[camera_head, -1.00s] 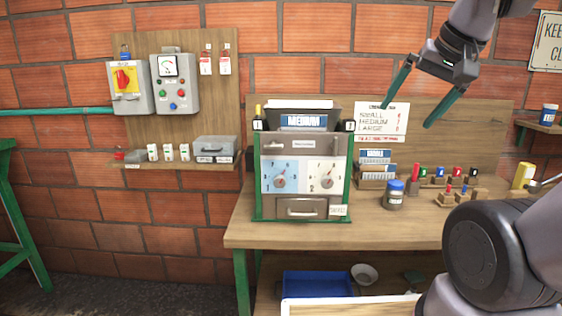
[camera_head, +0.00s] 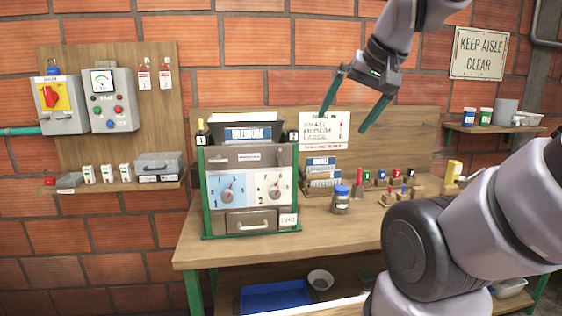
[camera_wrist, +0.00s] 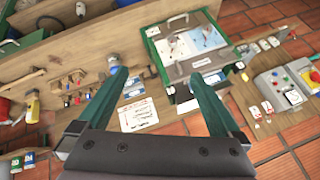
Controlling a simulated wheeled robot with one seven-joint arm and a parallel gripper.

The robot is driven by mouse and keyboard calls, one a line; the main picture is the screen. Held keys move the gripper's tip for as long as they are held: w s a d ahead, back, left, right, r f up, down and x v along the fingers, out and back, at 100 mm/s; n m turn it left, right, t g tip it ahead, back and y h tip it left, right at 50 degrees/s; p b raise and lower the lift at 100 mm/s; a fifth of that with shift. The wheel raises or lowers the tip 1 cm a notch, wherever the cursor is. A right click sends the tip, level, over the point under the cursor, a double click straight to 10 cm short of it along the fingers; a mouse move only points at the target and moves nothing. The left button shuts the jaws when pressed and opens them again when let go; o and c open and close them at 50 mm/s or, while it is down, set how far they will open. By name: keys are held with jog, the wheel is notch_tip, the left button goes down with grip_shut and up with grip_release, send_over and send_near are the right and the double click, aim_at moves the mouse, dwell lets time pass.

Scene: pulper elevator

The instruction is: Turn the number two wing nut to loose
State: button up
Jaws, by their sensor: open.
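The grey machine (camera_head: 251,158) with green side posts stands on the wooden bench, with two dials on its front. A black tag marked 2 (camera_head: 293,136) is at its upper right corner, and a tag marked 1 (camera_head: 201,140) at its upper left. The wing nut by the number two tag is too small to make out. My gripper (camera_head: 342,123) is open and empty, its green fingers pointing down, in front of the wall sign right of the machine. The wrist view shows the open fingers (camera_wrist: 155,76) with the machine (camera_wrist: 185,45) beyond them, apart.
A jar with a blue lid (camera_head: 341,200), a card holder (camera_head: 321,180) and several small coloured pegs stand right of the machine. A control panel (camera_head: 110,98) hangs on the left wall. The bench front (camera_head: 235,254) is clear.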

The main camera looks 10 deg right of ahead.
jog(key=c, duration=0.5)
jog(key=shift+w+r, duration=0.1)
jog(key=shift+w, duration=0.25)
jog(key=shift+c, duration=1)
jog(key=n+g+h, duration=0.2)
jog(key=n+g, duration=0.1)
jog(key=n, duration=0.1)
send_near(281, 149)
jog(key=f, duration=0.2)
jog(key=x, duration=0.9)
jog(key=shift+w+f, duration=0.25)
jog(key=shift+w, duration=0.15)
jog(key=shift+c, duration=0.3)
grip_shut()
